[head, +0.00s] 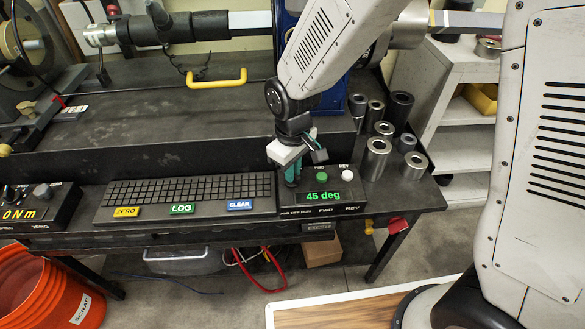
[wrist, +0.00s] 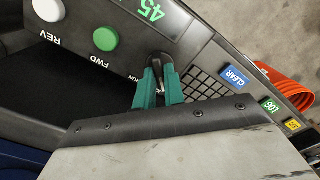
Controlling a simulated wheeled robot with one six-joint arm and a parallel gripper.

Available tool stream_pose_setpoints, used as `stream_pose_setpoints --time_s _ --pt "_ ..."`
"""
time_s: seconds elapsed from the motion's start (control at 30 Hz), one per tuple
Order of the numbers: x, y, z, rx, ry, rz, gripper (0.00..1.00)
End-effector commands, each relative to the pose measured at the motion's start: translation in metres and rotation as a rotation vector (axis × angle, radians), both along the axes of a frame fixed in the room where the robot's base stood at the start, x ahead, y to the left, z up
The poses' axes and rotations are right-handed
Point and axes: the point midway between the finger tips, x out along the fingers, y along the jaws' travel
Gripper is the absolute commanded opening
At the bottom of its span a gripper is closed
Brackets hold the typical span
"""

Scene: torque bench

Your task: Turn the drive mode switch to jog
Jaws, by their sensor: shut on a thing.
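The control box (head: 336,207) stands at the right end of the bench, and its green display (head: 322,195) reads "45 deg". My gripper (head: 292,181) points down at the left part of this box. In the wrist view the green fingers of my gripper (wrist: 158,86) are shut on the dark drive mode switch (wrist: 160,60). The switch is mostly hidden by the fingers, so I cannot tell its setting. Small lettering lies beside it, with "RUN" partly readable in the wrist view.
A green FWD button (head: 321,171) and a white REV button (head: 347,175) sit on the same box. A keyboard (head: 185,189) with ZERO, LOG and CLEAR keys lies to the left. Several metal sockets (head: 376,158) stand behind and right of the box.

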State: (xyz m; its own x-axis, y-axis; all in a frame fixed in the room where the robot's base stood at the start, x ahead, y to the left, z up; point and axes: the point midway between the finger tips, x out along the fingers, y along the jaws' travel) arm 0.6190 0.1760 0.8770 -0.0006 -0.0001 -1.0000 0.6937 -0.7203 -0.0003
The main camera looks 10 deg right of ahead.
Motion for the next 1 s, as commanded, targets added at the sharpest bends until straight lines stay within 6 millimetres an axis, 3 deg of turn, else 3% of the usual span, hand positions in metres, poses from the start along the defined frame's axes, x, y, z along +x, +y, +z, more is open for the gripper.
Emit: stream_pose_setpoints --time_s 0.17,0.2,0.27,0.63,1.0 --pt "0.0 0.0 0.0 0.0 -0.001 0.001 0.0" --pt "0.0 0.0 0.0 0.0 -0.001 0.001 0.22" --pt "0.0 0.0 0.0 0.0 -0.001 0.001 0.33" --pt "0.001 0.0 0.008 0.001 -0.003 0.0 0.33" --pt "0.001 0.0 0.067 0.002 -0.004 0.0 0.33"
